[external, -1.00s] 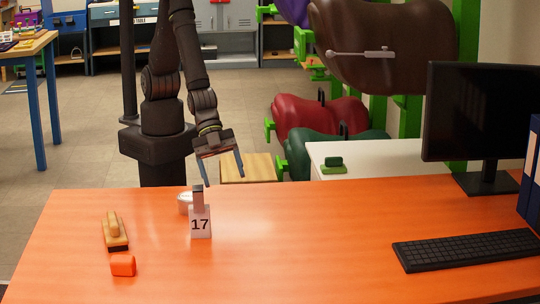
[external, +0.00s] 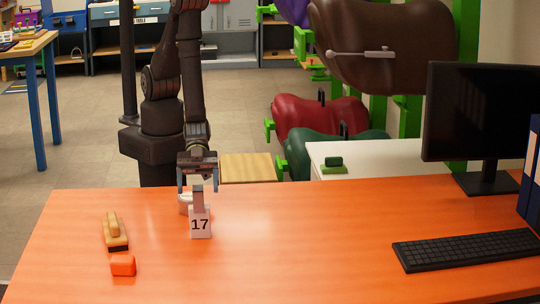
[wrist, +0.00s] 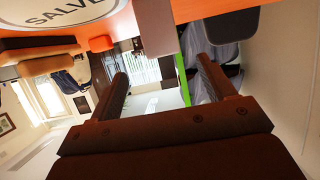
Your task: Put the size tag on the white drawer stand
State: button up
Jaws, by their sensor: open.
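The size tag (external: 200,222), a pale block marked 17 with a narrow grey upright top, stands on the orange table. My gripper (external: 198,187) is open and empty, pointing down, its fingers apart at the height of the tag's top. In the external view the tag's top appears between the fingertips, but I cannot tell the depth gap. In the wrist view my gripper's two fingers (wrist: 162,70) are spread, with a pale block that looks like the tag (wrist: 157,28) beyond them. The white drawer stand (external: 385,152) is behind the table, right of centre; its drawers are hidden.
A round white tin (external: 185,203) sits close behind the tag. A wooden brush (external: 114,231) and orange block (external: 123,265) lie to the left. A green item (external: 333,166) is on the stand. A monitor (external: 475,120) and keyboard (external: 468,249) occupy the right; the table's middle is clear.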

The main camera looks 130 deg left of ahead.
aim_at(199, 218)
jog(key=x, duration=0.7)
jog(key=shift+f, duration=0.1)
jog(key=x, duration=0.5)
jog(key=shift+a+f, duration=0.15)
jog(key=c, duration=1.2)
jog(key=shift+o, duration=0.2)
